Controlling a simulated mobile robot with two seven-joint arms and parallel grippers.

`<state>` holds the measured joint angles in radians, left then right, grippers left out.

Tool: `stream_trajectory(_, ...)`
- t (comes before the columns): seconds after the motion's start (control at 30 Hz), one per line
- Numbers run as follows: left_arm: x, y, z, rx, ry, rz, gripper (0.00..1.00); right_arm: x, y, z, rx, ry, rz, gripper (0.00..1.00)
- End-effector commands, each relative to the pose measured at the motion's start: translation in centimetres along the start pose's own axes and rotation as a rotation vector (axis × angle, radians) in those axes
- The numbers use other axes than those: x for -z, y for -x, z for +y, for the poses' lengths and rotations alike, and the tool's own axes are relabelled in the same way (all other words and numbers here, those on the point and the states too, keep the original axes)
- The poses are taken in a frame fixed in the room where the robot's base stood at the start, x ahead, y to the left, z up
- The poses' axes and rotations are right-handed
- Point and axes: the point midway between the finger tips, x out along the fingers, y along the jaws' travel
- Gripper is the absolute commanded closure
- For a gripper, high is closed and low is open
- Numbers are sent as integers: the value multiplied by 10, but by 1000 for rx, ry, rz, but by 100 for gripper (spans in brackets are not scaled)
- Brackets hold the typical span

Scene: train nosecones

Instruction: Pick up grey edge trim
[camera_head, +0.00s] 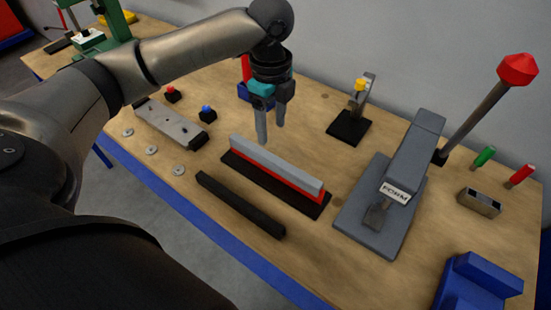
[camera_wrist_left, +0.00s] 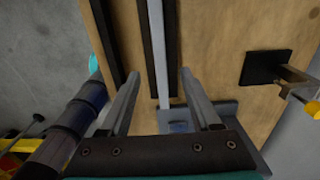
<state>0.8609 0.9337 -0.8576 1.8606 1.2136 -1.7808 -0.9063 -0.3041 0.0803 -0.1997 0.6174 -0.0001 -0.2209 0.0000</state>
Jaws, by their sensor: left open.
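The grey edge trim (camera_head: 275,164) is a long, straight bar. It lies along a red strip (camera_head: 300,193) on a flat black base (camera_head: 312,208) in the middle of the table. In the left wrist view the grey trim (camera_wrist_left: 157,45) runs lengthwise, lined up with the gap between my fingers. My left gripper (camera_head: 270,134) points down over the trim's left half, open and empty. In the left wrist view the fingers of my left gripper (camera_wrist_left: 158,74) stand apart on either side of the trim's line, seemingly above it.
A black bar (camera_head: 238,202) lies in front of the trim. A grey press marked FORM (camera_head: 392,190) with a red-knobbed lever stands to the right. A black-based clamp (camera_head: 350,127) is behind. A metal plate (camera_head: 172,125) and washers lie left on the wooden table.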

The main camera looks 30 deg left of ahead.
Motion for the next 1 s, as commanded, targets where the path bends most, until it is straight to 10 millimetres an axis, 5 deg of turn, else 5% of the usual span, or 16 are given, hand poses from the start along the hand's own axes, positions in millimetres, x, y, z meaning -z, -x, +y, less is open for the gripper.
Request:
stream_trajectory(0.2,1,-45,0,-2,0,0,36,-8,-8,-1,1,1,-12,50)
stream_trajectory(0.47,1,-64,0,1,-1,0,36,5,-11,1,-1,1,9,50)
stream_trajectory(0.73,4,-103,2,-1,-2,1,36,5,-17,0,-1,1,12,50)
stream_trajectory(1.0,3,-110,1,3,-2,0,36,5,-18,1,-1,1,12,50)
